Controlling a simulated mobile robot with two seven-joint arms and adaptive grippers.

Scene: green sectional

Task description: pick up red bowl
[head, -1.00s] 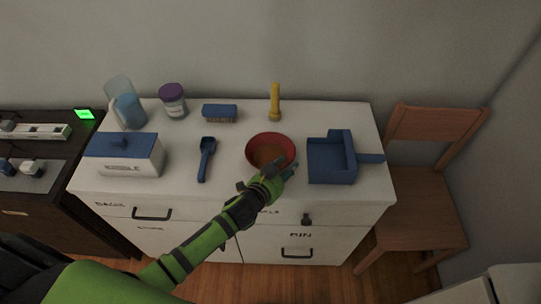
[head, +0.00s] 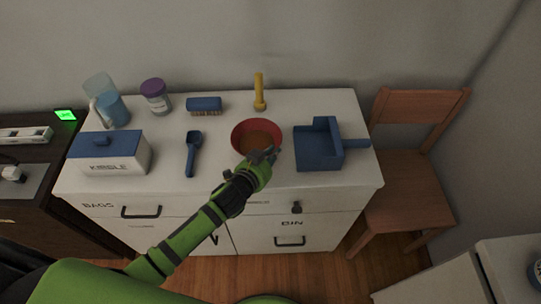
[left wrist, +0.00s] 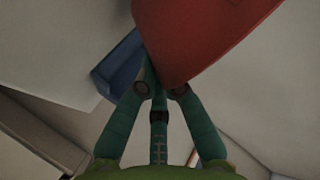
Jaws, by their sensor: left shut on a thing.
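The red bowl (head: 240,127) is on the white cabinet top, in the middle, with brownish contents showing inside. My left gripper (head: 262,158) is at the bowl's near right rim and is shut on it. In the left wrist view the bowl's red wall (left wrist: 200,35) fills the top, with my left gripper's fingertips (left wrist: 158,82) closed at its lower edge. I cannot tell whether the bowl's base is clear of the surface. My right gripper is not in view.
A blue dustpan (head: 318,148) lies just right of the bowl, and a blue scoop (head: 193,152) lies to its left. A brush (head: 204,104), yellow flashlight (head: 260,92), purple-lidded jar (head: 155,98), pitcher (head: 105,105) and kibble box (head: 108,155) stand around. A wooden chair (head: 410,185) is at right.

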